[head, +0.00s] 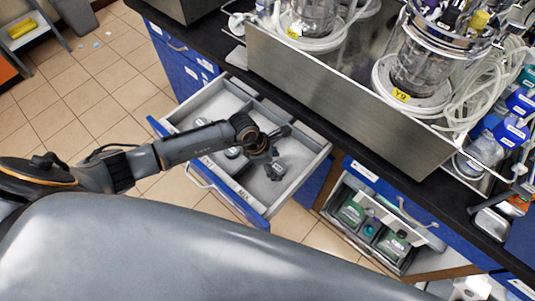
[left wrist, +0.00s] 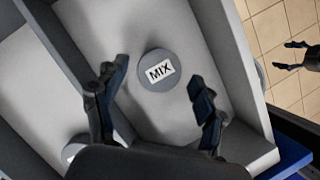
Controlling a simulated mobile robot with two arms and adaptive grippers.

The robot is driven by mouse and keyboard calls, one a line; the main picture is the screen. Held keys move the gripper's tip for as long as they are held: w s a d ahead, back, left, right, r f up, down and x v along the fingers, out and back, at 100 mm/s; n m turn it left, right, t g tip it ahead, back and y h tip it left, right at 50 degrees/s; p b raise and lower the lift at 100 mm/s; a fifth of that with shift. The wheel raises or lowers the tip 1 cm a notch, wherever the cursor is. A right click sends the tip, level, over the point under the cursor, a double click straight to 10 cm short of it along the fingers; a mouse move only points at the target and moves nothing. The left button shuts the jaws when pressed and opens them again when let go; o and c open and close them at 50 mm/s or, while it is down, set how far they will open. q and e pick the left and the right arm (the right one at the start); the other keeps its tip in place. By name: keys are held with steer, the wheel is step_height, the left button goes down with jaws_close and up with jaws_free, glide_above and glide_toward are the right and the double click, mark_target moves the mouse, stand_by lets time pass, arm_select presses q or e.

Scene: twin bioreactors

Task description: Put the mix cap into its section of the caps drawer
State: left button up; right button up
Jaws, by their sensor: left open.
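The mix cap (left wrist: 158,70) is a round grey disc with a white MIX label facing up, in the left wrist view. It appears to lie flat on the floor of a grey section of the open caps drawer (head: 300,172). In the head view my arm partly covers this spot. My left gripper (head: 276,152) is over the drawer. Its fingers are open, one on each side of the cap in the left wrist view, with gaps between them and it. The drawer front carries a MIX label at its right part. My right gripper (left wrist: 296,55) shows small over the floor, fingers apart.
Grey dividers split the drawer; other caps (head: 232,152) lie in the section to the left. A black counter (head: 345,150) with a steel tray (head: 340,95) and glass bioreactors stands behind it. A lower open drawer (head: 370,225) with bottles is at the right. Tiled floor lies left.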

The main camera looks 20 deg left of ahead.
arm_select(q)
steer(key=b+v, duration=0.2)
steer(key=v, duration=0.9)
steer(key=shift+f, duration=0.1)
